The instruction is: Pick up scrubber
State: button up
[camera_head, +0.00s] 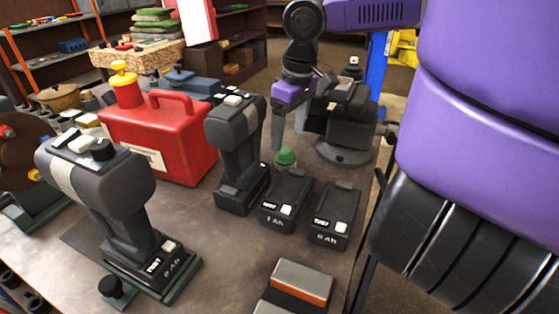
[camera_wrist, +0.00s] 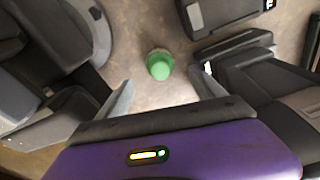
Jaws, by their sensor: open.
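A small green round-topped thing (camera_head: 286,157), which I take to be the scrubber, stands on the workbench behind the battery packs. It also shows in the wrist view (camera_wrist: 159,66), just beyond the fingertips and roughly centred between them. My gripper (camera_head: 290,128) hangs above the bench near the green thing, pointing down. In the wrist view my gripper (camera_wrist: 163,86) is open, with one finger on either side and nothing between them. The green thing appears apart from both fingers; its lower part is partly hidden in the head view.
A dark vise (camera_head: 345,135) stands close on the right. Battery packs (camera_head: 286,200) (camera_head: 334,215) and an upright cordless tool (camera_head: 238,140) crowd the near and left sides. A red can (camera_head: 160,140) stands farther left. An orange-and-grey block (camera_head: 300,282) lies at the front.

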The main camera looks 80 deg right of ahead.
aim_at(286, 150)
jog(key=f, duration=0.5)
jog(key=w+f+b, duration=0.1)
jog(key=f, duration=0.1)
jog(key=shift+d+f, duration=0.15)
jog(key=shift+d, duration=0.1)
jog(key=shift+s, duration=0.1)
jog(key=shift+c, duration=0.5)
jog(key=c, duration=1.4)
